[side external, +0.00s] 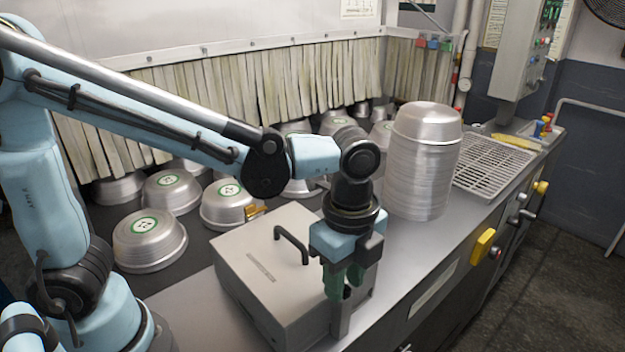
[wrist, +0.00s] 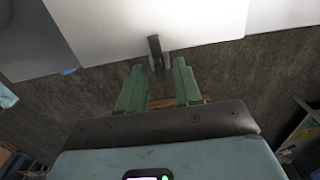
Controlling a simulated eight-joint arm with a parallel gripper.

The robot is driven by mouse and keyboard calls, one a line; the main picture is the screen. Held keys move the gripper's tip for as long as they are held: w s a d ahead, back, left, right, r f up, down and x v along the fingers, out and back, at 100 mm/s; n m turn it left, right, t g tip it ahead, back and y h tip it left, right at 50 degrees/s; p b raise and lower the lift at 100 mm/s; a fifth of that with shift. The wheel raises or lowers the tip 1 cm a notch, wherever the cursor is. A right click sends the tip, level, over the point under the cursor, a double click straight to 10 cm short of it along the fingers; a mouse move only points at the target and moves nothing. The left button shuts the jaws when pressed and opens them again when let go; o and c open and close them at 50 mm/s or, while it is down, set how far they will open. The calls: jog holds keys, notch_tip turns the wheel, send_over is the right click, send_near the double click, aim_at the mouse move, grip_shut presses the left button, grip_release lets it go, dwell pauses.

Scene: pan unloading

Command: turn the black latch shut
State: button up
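The black latch (wrist: 156,55) shows in the wrist view as a short dark bar at the edge of a pale metal surface. It points down the picture, between the tips of my two green fingers. My gripper (wrist: 159,72) is open, with a clear gap between the fingers and no visible hold on the latch. In the side external view my gripper (side external: 345,289) points down at the near right side of a grey metal box (side external: 262,262). A small dark part shows between the fingers there, but the fingers and wrist hide most of the latch.
The box has a dark bent handle (side external: 292,243) on top, close to my wrist. A tall stack of metal pans (side external: 420,165) stands behind my gripper. Several pans (side external: 150,240) with green labels lie at left. A wire rack (side external: 492,165) lies at right.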

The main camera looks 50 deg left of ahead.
jog(key=shift+r, duration=0.1)
notch_tip(320, 180, up, 12)
dwell(0.7)
jog(key=shift+f, duration=6.1)
